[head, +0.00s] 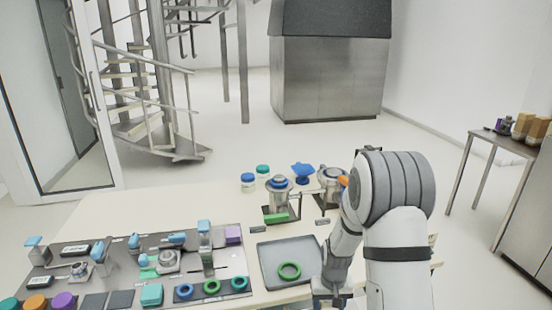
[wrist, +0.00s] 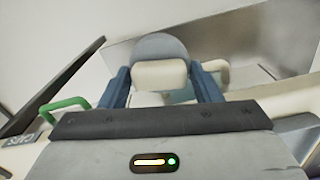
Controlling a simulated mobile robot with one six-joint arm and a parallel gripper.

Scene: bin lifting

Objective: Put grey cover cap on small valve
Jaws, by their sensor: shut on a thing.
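My gripper (wrist: 160,72) shows in the wrist view with its two blue fingers shut on a rounded grey piece with a pale cream front, which looks like the grey cover cap (wrist: 160,46). In the head view my arm reaches down at the right of the grey tray, and its lower end is near the bottom edge; the held cap cannot be made out there. I cannot tell for sure which part is the small valve. A pale curved piece (wrist: 222,70) shows just behind the cap in the wrist view, partly hidden.
A dark board (head: 125,280) at left carries several blue, teal and purple parts. Metal vessels (head: 279,190) with blue tops stand at the table's back. A green handle (wrist: 65,106) is left of my gripper.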

